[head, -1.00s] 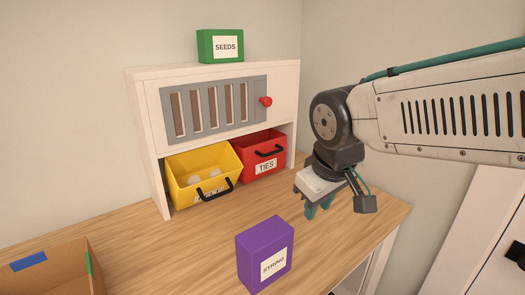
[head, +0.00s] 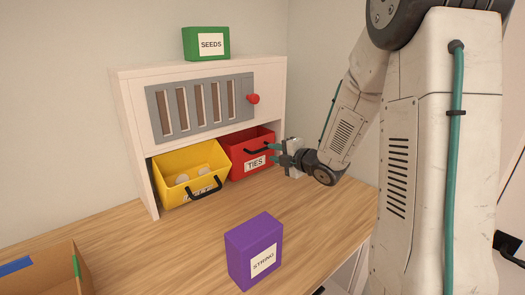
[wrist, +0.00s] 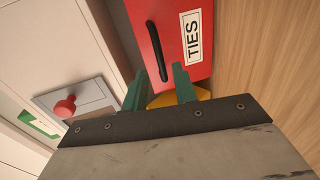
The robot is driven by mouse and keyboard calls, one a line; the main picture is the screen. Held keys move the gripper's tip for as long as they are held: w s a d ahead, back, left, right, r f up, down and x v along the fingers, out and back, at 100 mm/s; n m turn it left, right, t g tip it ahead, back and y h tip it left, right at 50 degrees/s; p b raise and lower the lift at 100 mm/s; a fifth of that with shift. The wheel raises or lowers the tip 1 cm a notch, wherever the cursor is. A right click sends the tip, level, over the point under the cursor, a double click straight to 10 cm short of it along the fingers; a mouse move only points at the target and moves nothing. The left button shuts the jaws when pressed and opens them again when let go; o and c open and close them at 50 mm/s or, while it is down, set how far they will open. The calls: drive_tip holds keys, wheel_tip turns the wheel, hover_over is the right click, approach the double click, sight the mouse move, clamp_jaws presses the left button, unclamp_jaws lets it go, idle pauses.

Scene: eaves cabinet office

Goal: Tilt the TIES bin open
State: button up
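The red TIES bin (head: 237,163) sits in the lower right opening of the white cabinet, its label and black handle (head: 257,149) facing out. Some of its inside shows over the front edge. My gripper (head: 273,152) is open and empty at the bin's right front, its two teal fingers apart and pointing at the handle side. In the wrist view the red front (wrist: 196,62) lies ahead of the fingers, and the handle (wrist: 156,48) lines up with the gap between them. I cannot tell whether a finger touches the bin.
A yellow bin (head: 171,166) with pale round things stands left of it, leaning out. A red knob (head: 254,98) is above on the cabinet (head: 137,110). A green SEEDS box (head: 191,44) is on top. A purple STRING box (head: 240,260) and cardboard box (head: 40,283) stand in front.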

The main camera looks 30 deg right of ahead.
sight(264, 150)
drive_tip(key=x, duration=0.7)
drive_tip(key=shift+s, duration=0.1)
clamp_jaws()
